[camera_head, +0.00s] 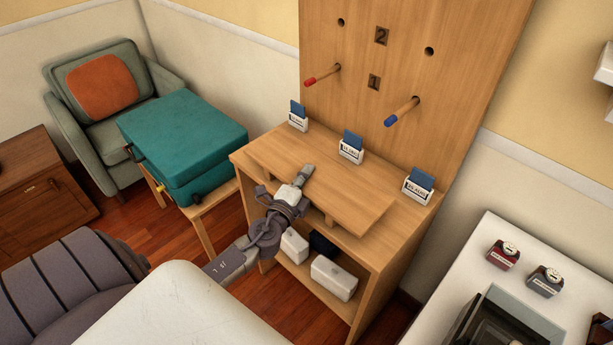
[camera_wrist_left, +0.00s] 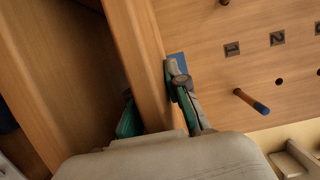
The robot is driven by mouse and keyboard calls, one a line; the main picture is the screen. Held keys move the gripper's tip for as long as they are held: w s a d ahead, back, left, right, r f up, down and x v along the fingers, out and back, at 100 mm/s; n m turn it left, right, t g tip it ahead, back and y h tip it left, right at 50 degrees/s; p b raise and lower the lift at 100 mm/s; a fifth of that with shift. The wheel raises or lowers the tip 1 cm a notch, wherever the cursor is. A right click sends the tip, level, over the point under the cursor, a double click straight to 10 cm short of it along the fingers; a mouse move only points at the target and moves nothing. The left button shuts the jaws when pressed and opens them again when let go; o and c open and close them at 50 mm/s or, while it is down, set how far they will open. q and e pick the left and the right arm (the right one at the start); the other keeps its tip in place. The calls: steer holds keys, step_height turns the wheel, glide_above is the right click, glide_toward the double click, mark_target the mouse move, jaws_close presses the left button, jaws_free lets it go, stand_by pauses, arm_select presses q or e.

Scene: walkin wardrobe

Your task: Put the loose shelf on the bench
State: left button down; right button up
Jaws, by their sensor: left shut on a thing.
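The loose shelf (camera_head: 350,201), a light wooden board with small blocks under its front edge, lies flat over the top of the wooden bench (camera_head: 408,226). I cannot tell whether it touches the bench or hangs just above it. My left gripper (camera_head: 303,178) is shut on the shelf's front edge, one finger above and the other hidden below. In the left wrist view the shelf's edge (camera_wrist_left: 140,55) runs between the fingers of my left gripper (camera_wrist_left: 152,105). My right gripper is not in view.
A tall back panel (camera_head: 400,60) carries a red-tipped peg (camera_head: 322,76) and a blue-tipped peg (camera_head: 402,112). Several label holders with blue cards line the bench's rear. White boxes (camera_head: 333,277) sit below. A teal case (camera_head: 185,140) stands left, a white counter (camera_head: 480,250) right.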

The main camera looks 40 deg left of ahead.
arm_select(q)
steer(key=c, duration=1.6)
jaws_free()
steer(key=shift+f, duration=0.15)
steer(key=o, duration=0.4)
